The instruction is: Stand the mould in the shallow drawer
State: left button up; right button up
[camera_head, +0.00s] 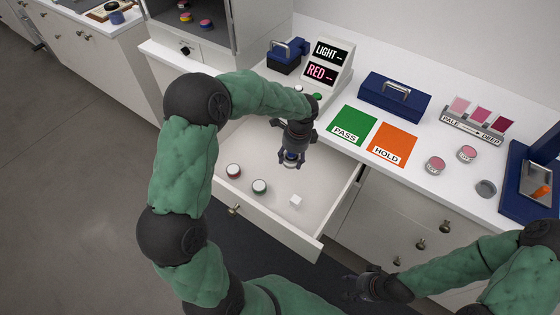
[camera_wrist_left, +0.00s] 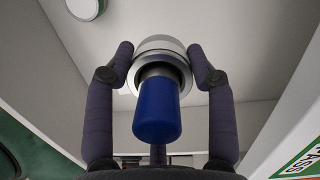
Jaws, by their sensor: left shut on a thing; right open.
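The mould, a silver cylinder with a blue handle, is in my left gripper (camera_head: 291,150). In the left wrist view the fingers close on both sides of the mould's silver part (camera_wrist_left: 160,48), with its blue handle (camera_wrist_left: 157,112) toward the camera. The shallow drawer (camera_head: 280,222) is pulled open below the counter. The mould is over the back part of the drawer; I cannot tell whether it touches the floor. My right gripper (camera_head: 362,287) is open and empty, low in front of the cabinet, right of the drawer.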

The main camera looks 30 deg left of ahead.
pick_arm(q)
jog(key=w+a+f+b, duration=0.1)
jog(key=a+f, duration=0.1)
jog(key=w+a+f+b, duration=0.1)
jog(key=w+f, duration=0.1)
jog(key=w+a+f+b, duration=0.1)
jog(key=a+f, duration=0.1)
jog(key=shift+w+a+f, duration=0.2)
jog(key=shift+a+f, duration=0.05)
jog(key=shift+a, duration=0.1)
jog(key=f+b, duration=0.1)
jog(key=f, duration=0.1)
jog(key=f+b, duration=0.1)
jog(key=shift+w+a+f, duration=0.2)
jog(key=shift+f, duration=0.2)
jog(key=shift+r, duration=0.1)
jog(key=o, duration=1.3)
jog(key=r+p, duration=0.1)
jog(key=r, duration=0.3)
jog(key=d+r+p, duration=0.1)
jog(key=r+p, duration=0.1)
jog(key=r, duration=0.2)
jog(key=r+p, duration=0.2)
jog(key=r, duration=0.2)
jog(key=shift+d, duration=0.15)
